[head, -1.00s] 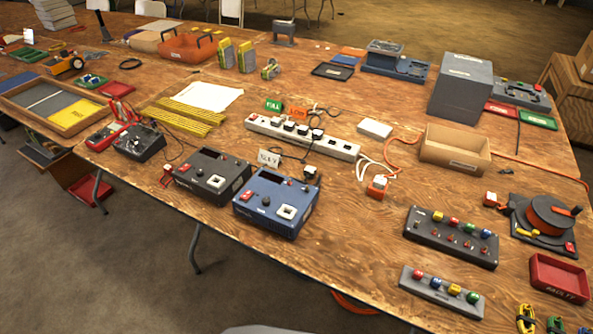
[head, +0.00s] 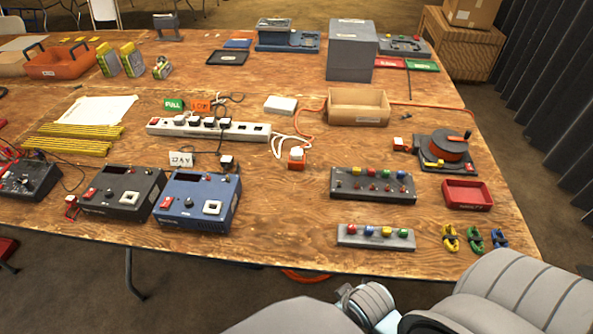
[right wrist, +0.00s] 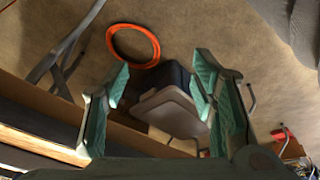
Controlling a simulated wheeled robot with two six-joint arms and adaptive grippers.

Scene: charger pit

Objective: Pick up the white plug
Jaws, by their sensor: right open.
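A white plug (head: 297,153) sits at an orange socket block (head: 296,164) in the middle of the table in the head view, with white cord looping beside it. I cannot tell how deep it is in the block. A white power strip (head: 208,130) with several black plugs lies to its left. My right gripper (right wrist: 160,95) is open and empty in the right wrist view, over the floor by the table edge, away from the plug. The plug does not show in that view. My left gripper is not in view.
A blue charger box (head: 197,201) and a dark one (head: 121,193) stand front left. A wooden bin (head: 358,109) stands behind the plug, switch panels (head: 372,185) to its right front. Bare wood lies in front of the plug. An orange cord coil (right wrist: 133,46) lies on the floor.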

